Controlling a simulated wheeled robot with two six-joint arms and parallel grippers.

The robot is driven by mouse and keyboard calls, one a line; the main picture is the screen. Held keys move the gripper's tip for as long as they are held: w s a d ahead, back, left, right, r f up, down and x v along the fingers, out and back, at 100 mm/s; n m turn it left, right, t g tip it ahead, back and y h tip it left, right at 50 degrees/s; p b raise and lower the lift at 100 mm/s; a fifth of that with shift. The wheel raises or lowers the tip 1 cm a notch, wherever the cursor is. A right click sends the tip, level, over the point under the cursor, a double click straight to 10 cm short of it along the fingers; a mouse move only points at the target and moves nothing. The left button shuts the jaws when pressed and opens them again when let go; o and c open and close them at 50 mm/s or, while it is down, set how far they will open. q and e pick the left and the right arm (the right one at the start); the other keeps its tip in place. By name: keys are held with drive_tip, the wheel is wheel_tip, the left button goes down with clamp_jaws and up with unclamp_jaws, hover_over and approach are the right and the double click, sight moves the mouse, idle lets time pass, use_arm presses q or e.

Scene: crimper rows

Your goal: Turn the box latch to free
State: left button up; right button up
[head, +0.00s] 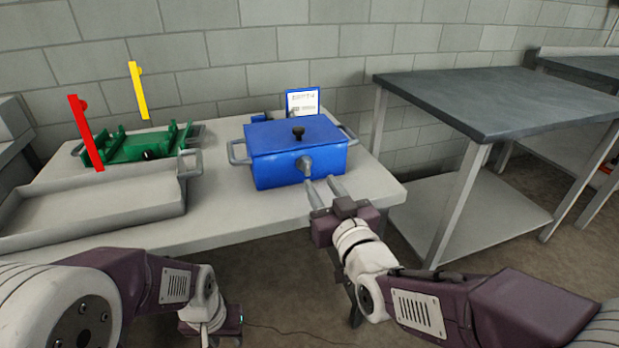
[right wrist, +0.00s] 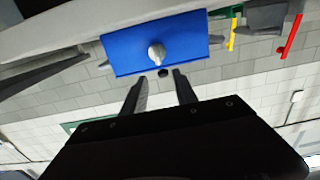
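A blue box (head: 270,168) with grey side handles and a black lid knob (head: 298,132) stands closed on the table. A grey latch (head: 305,166) sits on its front face; it also shows in the right wrist view (right wrist: 156,54). I cannot tell the latch's exact turn. My right gripper (head: 321,183) is open and empty, in front of the box and just short of the latch. In the right wrist view, its two fingers (right wrist: 160,92) are spread, pointing at the box front, apart from the latch. My left arm is low at bottom left; its fingers are hidden.
A grey tray (head: 100,219) and a green fixture (head: 140,148) lie left of the box on the pale table (head: 225,205). Red (head: 84,132) and yellow (head: 138,90) bars stand upright there. A sign (head: 302,101) is behind the box. A dark-topped table (head: 490,98) stands right.

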sight(308, 163)
drive_tip(key=b+x, duration=0.1)
drive_tip(key=x, duration=0.8)
drive_tip(key=shift+d+f+b, duration=0.1)
drive_tip(key=shift+f+b, duration=0.1)
drive_tip(key=shift+b, duration=0.2)
drive_tip(key=shift+s, duration=0.1)
clamp_jaws()
